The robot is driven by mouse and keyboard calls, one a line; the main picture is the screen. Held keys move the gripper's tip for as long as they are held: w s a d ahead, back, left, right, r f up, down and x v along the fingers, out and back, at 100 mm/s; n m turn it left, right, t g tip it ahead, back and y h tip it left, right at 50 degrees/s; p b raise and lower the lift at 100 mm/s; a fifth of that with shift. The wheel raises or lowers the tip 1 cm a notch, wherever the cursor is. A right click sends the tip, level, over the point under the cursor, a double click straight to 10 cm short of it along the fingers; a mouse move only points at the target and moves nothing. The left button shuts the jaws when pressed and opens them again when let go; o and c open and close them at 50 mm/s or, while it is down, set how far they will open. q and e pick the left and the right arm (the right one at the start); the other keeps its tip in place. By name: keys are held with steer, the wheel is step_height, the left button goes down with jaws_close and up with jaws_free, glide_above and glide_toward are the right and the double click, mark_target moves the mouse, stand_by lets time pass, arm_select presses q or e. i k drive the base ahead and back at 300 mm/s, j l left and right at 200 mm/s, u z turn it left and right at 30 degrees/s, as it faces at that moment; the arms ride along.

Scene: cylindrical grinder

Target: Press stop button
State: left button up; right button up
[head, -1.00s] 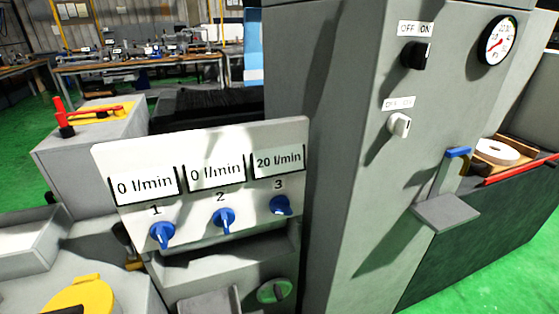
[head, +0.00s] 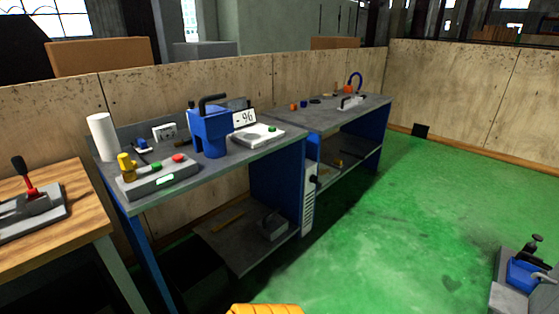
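No control labelled as a stop button can be read in the head view. A small red button (head: 178,158) sits on top of a grey box (head: 158,181) on the left workbench, with a green button (head: 156,167) and a yellow knob (head: 126,164) beside it. I cannot tell whether this red button is the task's stop button. Neither of my grippers is in view. The grinder's panel with blue knobs is out of view.
A blue device (head: 209,134) and a scale-like plate (head: 258,134) stand on the grey workbench (head: 220,162). A wooden table (head: 60,234) is at the left. A ribbed orange-yellow object (head: 265,309) shows at the bottom edge. Green floor (head: 410,220) is clear at centre right.

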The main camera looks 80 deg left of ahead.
mark_target(177, 158)
steer(key=u, duration=3.5)
